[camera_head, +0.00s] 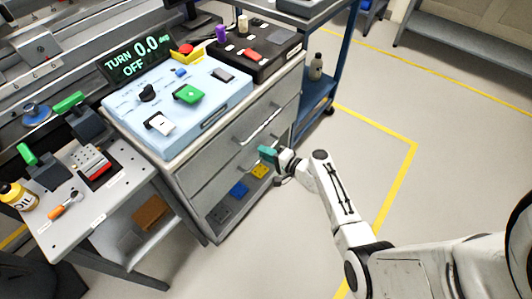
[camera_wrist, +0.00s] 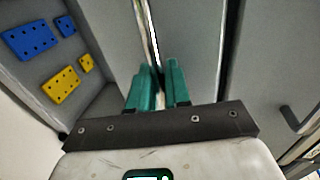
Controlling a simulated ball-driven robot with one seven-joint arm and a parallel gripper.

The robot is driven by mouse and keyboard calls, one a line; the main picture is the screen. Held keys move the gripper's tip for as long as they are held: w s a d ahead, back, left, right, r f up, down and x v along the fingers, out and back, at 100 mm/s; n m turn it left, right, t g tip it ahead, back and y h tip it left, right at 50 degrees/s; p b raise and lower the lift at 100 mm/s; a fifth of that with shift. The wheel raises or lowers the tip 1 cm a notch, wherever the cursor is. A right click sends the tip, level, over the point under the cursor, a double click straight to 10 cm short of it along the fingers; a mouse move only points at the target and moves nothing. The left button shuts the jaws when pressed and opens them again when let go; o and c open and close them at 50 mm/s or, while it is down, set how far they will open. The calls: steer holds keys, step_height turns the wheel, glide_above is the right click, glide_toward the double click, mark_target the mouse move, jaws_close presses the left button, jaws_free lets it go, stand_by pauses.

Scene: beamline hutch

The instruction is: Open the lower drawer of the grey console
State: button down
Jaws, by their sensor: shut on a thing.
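The grey console has an upper drawer (camera_head: 212,150) with a pale bar handle (camera_head: 260,126) and a lower drawer (camera_head: 222,178) beneath it. In the head view the lower drawer looks about flush with the console. My gripper (camera_head: 268,154) is at the right part of the lower drawer's front. In the wrist view its teal fingers (camera_wrist: 160,86) are close together at the end of a thin bright bar (camera_wrist: 153,40), which looks like the lower drawer's handle. The fingers are shut on it and hide the part they grip. The lower drawer's front (camera_wrist: 190,40) also shows there.
A blue cart (camera_head: 318,92) stands just right of the console. A grey side table (camera_head: 88,215) stands left. Floor in front is clear.

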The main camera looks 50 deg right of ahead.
stand_by(0.3)
steer(key=f+v, duration=0.2)
steer(key=v, duration=0.9)
steer(key=s+a+f+v, duration=0.1)
steer(key=f+v, duration=0.2)
steer(key=v, duration=0.9)
steer(key=shift+s+d, duration=0.35)
steer(key=shift+d, duration=0.1)
steer(key=c, duration=1.3)
jaws_free()
steer(key=shift+c, duration=0.2)
steer(key=shift+r, duration=0.1)
steer(key=v, duration=1)
steer(key=shift+s, duration=0.35)
